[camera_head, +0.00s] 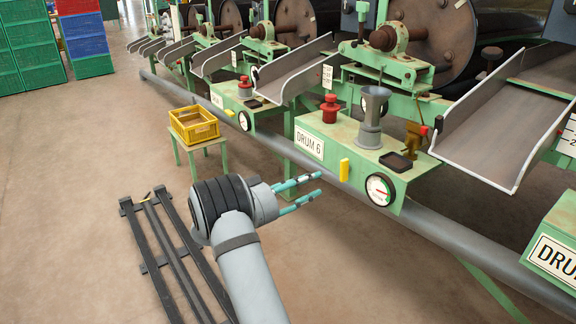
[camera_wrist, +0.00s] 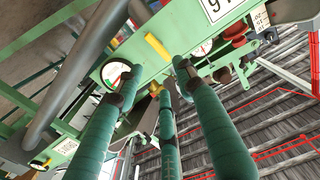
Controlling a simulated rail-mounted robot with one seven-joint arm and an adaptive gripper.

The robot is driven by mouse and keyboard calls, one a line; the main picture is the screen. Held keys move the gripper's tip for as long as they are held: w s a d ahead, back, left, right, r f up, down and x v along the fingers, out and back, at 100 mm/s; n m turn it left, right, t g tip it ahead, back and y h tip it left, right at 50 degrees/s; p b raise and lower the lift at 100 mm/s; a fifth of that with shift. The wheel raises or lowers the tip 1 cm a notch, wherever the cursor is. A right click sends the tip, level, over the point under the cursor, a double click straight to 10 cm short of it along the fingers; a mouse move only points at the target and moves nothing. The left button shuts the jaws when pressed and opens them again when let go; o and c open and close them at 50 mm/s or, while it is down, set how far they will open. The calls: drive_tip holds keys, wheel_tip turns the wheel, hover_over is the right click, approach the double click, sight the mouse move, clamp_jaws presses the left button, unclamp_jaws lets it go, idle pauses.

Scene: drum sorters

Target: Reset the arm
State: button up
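My gripper (camera_head: 316,185) is in front of the green Drum 6 control box (camera_head: 350,150), a little to its left in the head view. Its teal fingers are spread apart with nothing between them, and they appear clear of the box. In the wrist view the gripper (camera_wrist: 155,80) shows three separate fingers, with the box (camera_wrist: 150,60) beyond their tips. That view is rolled over. My arm reaches up from the bottom of the head view.
A grey pipe (camera_head: 450,235) runs below. A yellow crate (camera_head: 194,125) stands on a small table.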

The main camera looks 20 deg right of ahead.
sight(342, 169)
drive_tip(key=x, duration=1.1)
drive_tip(key=shift+d, duration=0.3)
drive_tip(key=shift+w+d+r+p, duration=0.1)
drive_tip(key=shift+w+r+p, duration=0.15)
drive_tip(key=shift+p, duration=0.25)
drive_tip(key=shift+f+n+p, duration=0.2)
drive_tip(key=shift+n+p, duration=0.2)
drive_tip(key=shift+n, duration=0.5)
drive_tip(key=shift+f, duration=0.1)
